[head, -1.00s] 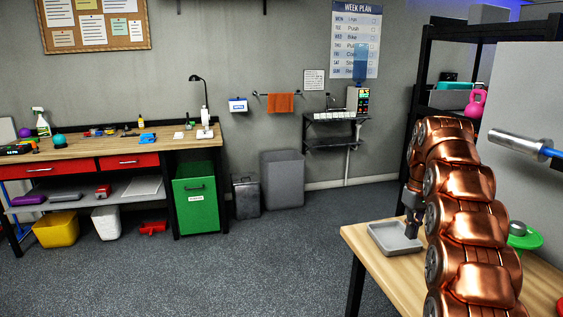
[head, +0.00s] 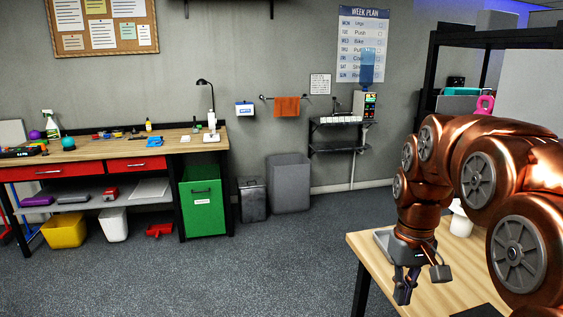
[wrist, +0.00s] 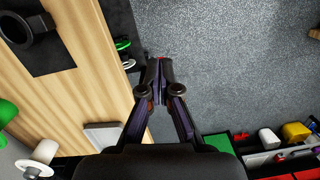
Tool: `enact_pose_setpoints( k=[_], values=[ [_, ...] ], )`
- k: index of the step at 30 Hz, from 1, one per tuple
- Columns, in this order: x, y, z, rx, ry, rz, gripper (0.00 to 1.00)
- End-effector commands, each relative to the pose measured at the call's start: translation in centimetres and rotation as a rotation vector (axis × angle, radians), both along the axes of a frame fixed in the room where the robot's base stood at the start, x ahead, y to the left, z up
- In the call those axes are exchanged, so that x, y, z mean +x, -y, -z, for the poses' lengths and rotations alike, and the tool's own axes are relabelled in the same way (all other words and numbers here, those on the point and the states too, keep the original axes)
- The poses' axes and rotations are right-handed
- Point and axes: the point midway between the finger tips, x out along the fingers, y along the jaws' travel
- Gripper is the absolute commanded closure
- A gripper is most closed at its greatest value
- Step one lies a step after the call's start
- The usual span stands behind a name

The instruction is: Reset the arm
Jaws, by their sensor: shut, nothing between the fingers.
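My copper arm curves in from the right in the head view. My gripper (head: 403,291) hangs pointing down by the left edge of the near wooden table (head: 455,268). In the wrist view the fingertips (wrist: 160,66) meet with nothing between them, over the grey floor (wrist: 230,60) just beside the table edge. A shallow grey tray (head: 382,239) lies on the table behind the gripper, partly hidden by my arm. It also shows in the wrist view (wrist: 103,136).
A white round object (head: 460,224) stands on the table, partly behind my arm. A black mat (wrist: 55,60) with a black ring-shaped object (wrist: 28,38) lies on the table. The workbench (head: 110,148) and green bin (head: 202,200) are far left. Floor between is clear.

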Motion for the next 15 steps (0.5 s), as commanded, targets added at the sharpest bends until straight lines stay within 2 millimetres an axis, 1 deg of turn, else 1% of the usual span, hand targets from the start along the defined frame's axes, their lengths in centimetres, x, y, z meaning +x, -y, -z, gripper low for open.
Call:
enact_pose_setpoints(
  k=[1,7,14,15],
  values=[
    [-1.4,-0.6,0.0,-0.001,-0.003,0.001,1.0],
    [-7.1,-2.3,1.1,-0.005,-0.018,0.018,1.0],
    [-13.7,-3.8,3.1,-0.013,-0.038,0.038,1.0],
    [-14.9,-4.0,3.5,-0.013,-0.042,0.042,1.0]
  ],
)
